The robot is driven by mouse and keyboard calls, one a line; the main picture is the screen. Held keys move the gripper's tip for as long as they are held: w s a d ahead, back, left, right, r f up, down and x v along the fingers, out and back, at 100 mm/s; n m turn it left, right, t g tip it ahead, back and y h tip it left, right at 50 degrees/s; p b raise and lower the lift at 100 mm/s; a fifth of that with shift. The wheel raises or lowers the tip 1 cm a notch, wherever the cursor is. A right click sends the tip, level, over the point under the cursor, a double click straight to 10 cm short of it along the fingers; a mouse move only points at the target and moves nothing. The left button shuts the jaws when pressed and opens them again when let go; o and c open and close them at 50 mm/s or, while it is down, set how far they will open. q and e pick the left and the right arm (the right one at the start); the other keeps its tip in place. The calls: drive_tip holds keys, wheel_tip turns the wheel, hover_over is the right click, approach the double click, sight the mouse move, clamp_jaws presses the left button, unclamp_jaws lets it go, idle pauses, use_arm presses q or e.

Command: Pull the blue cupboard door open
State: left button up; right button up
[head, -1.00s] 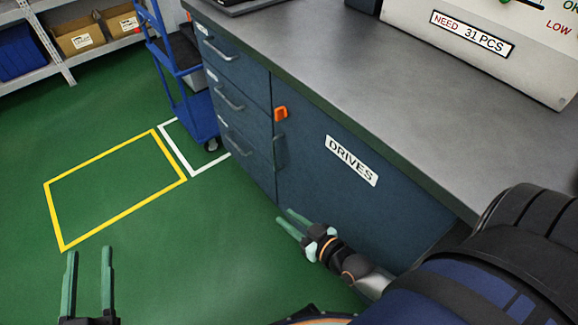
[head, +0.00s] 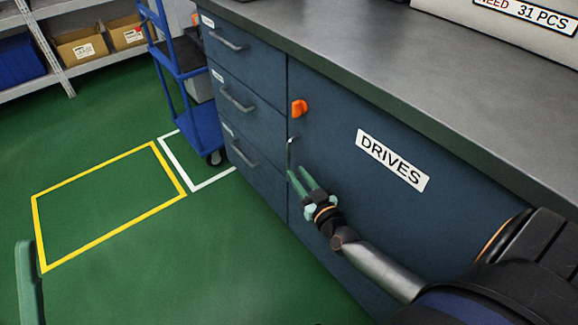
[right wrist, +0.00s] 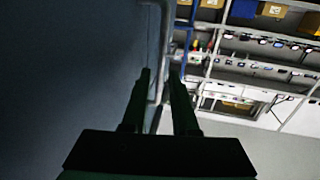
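The blue cupboard door (head: 375,215), labelled DRIVES, is shut flush under the worktop. Its grey upright handle (head: 291,148) is near the door's left edge, its lower part hidden by my fingers. My right gripper (head: 301,178) is open at the handle. In the right wrist view the handle bar (right wrist: 164,45) runs down between the two spread fingertips (right wrist: 160,72); I cannot tell whether they touch it. An orange latch (head: 299,108) sits above the handle. Of my left gripper (head: 27,275), only one finger shows at the left edge; its fingers stood apart a second ago.
Blue drawers (head: 245,97) with grey handles adjoin the door on the left. A grey worktop (head: 400,60) overhangs it. A blue trolley (head: 203,125) stands beyond the drawers. The green floor (head: 200,260) in front is clear, with a yellow outlined area.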

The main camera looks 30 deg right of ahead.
sight(289, 163)
drive_tip(key=w, duration=0.2)
drive_tip(key=w+b, duration=0.1)
drive_tip(key=w, duration=0.3)
drive_tip(key=shift+d, duration=0.3)
clamp_jaws()
drive_tip(key=shift+s, duration=0.1)
idle(1.0)
